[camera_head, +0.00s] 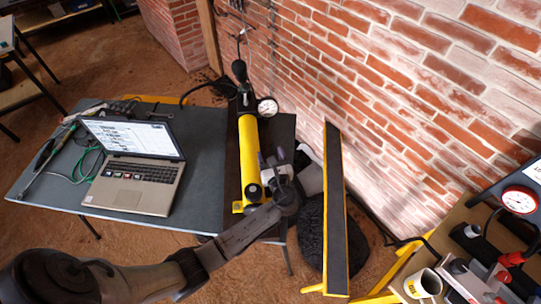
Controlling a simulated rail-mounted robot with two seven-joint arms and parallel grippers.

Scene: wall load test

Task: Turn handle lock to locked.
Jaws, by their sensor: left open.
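A yellow hydraulic pump cylinder (249,150) with a black upper end lies along the table's right side, by the brick wall. A round pressure gauge (267,107) is fitted beside its upper end. I cannot clearly make out a handle lock or its position; the pump's lower right side is partly behind my gripper. My left arm comes in from the lower left. My left gripper (271,164) is open beside the lower right of the yellow cylinder, with nothing visibly held. Whether its fingers touch the pump I cannot tell. My right gripper is out of view.
A laptop (133,165) stands open on the grey table (200,185), with cables and tools at its left. A tall yellow-and-black panel (336,205) stands right of the gripper. At far right, a bench holds a mug (423,286) and another gauge (519,200).

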